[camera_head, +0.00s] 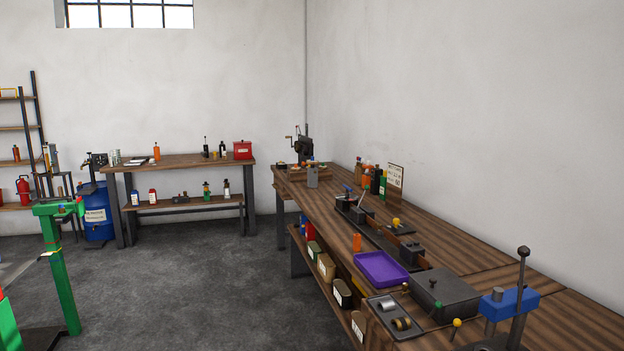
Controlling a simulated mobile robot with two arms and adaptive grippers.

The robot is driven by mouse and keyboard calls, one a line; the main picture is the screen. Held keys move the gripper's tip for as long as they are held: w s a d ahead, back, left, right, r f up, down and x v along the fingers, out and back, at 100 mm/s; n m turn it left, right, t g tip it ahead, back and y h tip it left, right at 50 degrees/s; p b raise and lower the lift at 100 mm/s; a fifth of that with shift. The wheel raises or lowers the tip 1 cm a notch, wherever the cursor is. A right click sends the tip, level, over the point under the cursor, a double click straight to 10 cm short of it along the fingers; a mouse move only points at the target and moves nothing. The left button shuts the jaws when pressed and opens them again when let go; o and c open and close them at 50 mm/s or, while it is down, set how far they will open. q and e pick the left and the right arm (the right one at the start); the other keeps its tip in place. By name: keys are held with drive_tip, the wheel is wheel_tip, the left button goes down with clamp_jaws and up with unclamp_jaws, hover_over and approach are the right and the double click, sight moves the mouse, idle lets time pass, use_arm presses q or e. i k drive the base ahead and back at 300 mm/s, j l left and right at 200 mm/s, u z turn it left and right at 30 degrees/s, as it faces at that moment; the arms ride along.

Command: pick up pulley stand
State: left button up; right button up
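I cannot tell for certain which object is the pulley stand. On the long wooden workbench at the right, a grey plate (397,315) near the front edge carries small metal and brass-coloured roller-like parts. Beside it stands a low dark box (444,291). Nearer to me, a blue block (510,304) sits with a dark upright post (521,281) topped by a round knob; its base is partly cut off by the frame's lower edge. Neither of my grippers shows in the head view.
The workbench (465,256) runs along the right wall, with a purple tray (381,268) near its edge and bottles farther back. Its lower shelf holds boxes. A second bench (185,163) stands at the back. A green frame (60,265) stands at left. The grey floor between is clear.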

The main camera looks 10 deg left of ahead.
sight(312, 177)
drive_tip(key=i+j+u, duration=0.2)
drive_tip(key=i, duration=0.2)
drive_tip(key=i+u, duration=0.2)
drive_tip(key=i, duration=0.15)
drive_tip(key=i+j+u, duration=0.1)
drive_tip(key=i+u, duration=0.2)
drive_tip(key=i, duration=1.45)
drive_tip(key=i+z, duration=0.25)
drive_tip(key=i, duration=0.3)
drive_tip(key=i+j+z, duration=0.25)
drive_tip(key=i, duration=0.25)
drive_tip(key=i+j+z, duration=0.25)
drive_tip(key=i, duration=0.25)
drive_tip(key=i+j+z, duration=0.25)
drive_tip(key=i+j, duration=0.3)
drive_tip(key=i, duration=0.2)
drive_tip(key=i+j+z, duration=0.3)
drive_tip(key=i+j, duration=0.45)
